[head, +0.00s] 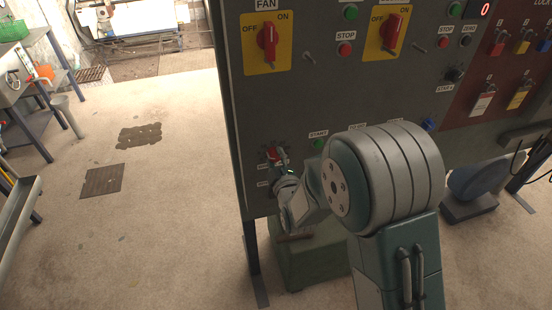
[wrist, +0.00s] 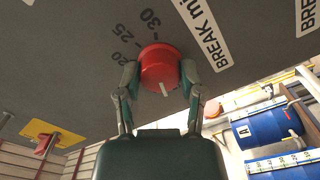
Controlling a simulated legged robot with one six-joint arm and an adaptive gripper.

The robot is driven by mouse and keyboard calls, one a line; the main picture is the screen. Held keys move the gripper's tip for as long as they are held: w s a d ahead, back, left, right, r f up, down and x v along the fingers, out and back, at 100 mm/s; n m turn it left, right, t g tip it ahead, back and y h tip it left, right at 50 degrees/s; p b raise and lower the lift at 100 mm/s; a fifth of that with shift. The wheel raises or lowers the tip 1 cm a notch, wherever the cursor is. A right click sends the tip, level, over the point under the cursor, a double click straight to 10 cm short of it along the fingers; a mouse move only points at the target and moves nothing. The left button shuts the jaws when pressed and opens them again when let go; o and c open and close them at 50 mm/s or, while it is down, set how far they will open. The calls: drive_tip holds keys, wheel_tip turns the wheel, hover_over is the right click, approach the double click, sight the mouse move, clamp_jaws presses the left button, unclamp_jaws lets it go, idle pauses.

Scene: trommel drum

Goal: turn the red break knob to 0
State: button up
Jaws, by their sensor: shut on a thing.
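The red break knob (wrist: 157,62) sits on the dark panel beside the white label reading BREAK min (wrist: 205,38). Scale numbers 20, 25 and 30 (wrist: 135,36) show around its upper side in the wrist view. A short white mark on the knob points down in that view; the scale's 0 is not visible. My gripper (wrist: 160,72) has one finger on each side of the knob and is shut on it. In the head view the knob (head: 272,154) is small and partly hidden by my gripper (head: 280,167) at the panel's lower left.
The panel also carries the red FAN switch (head: 268,42), another red switch (head: 391,32), and green and red buttons. A green START button (head: 319,144) lies right of the knob, near my arm. Padlocks hang on a board at right. The floor left of the panel is open.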

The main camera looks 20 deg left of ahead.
drive_tip(key=n, duration=0.5)
drive_tip(key=shift+s+f+n, duration=0.1)
drive_tip(key=shift+f+n, duration=0.1)
drive_tip(key=shift+n, duration=0.1)
drive_tip(key=shift+f+n, duration=0.15)
drive_tip(key=shift+n, duration=2.15)
drive_tip(key=shift+s, duration=0.1)
drive_tip(key=o, duration=1.2)
drive_tip(key=shift+a, duration=0.1)
drive_tip(key=shift+c, duration=0.2)
drive_tip(key=shift+a, duration=0.15)
